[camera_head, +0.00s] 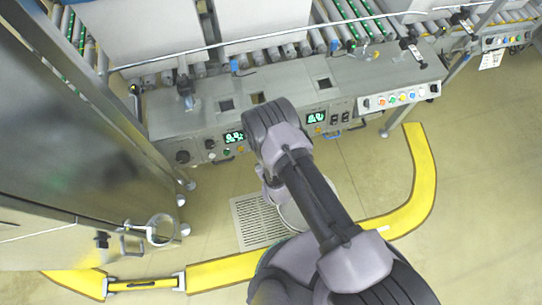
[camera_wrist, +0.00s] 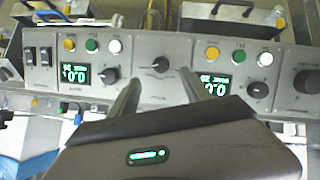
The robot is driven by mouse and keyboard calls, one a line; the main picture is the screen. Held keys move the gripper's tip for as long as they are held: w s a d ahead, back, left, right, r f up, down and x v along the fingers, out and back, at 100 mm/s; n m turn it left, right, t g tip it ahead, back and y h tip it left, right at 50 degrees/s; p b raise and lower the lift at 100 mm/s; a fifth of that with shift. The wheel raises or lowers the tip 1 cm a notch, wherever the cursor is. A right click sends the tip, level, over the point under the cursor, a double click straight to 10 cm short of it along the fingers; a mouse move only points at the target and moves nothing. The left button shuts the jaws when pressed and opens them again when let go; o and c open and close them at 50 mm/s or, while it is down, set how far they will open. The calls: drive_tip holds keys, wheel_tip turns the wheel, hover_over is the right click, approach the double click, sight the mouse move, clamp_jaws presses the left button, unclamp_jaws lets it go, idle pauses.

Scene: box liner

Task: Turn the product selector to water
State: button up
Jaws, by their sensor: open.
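A grey control panel (camera_wrist: 150,85) fills the wrist view. A black pointer knob (camera_wrist: 160,64) sits at its middle, between two green displays. Other black knobs are left of it (camera_wrist: 109,75), right of it (camera_wrist: 257,90), and a large one (camera_wrist: 307,82) at the far right. The lettering is too small to read, so I cannot tell which knob is the product selector. My gripper (camera_wrist: 160,79) is open and empty, its two fingers apart, with the middle knob showing between and just beyond the tips. In the head view my arm hides the gripper and part of the console front (camera_head: 193,152).
Coloured buttons (camera_wrist: 92,46) and black rocker switches (camera_wrist: 37,56) sit close by on the panel. Rollers (camera_head: 290,48) run behind the console. A steel cabinet (camera_head: 70,130) stands at left. A yellow floor barrier (camera_head: 420,175) curves around; the floor at right is clear.

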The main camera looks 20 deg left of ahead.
drive_tip(key=p+v, duration=0.2)
drive_tip(key=v, duration=0.6)
drive_tip(key=shift+s, duration=0.1)
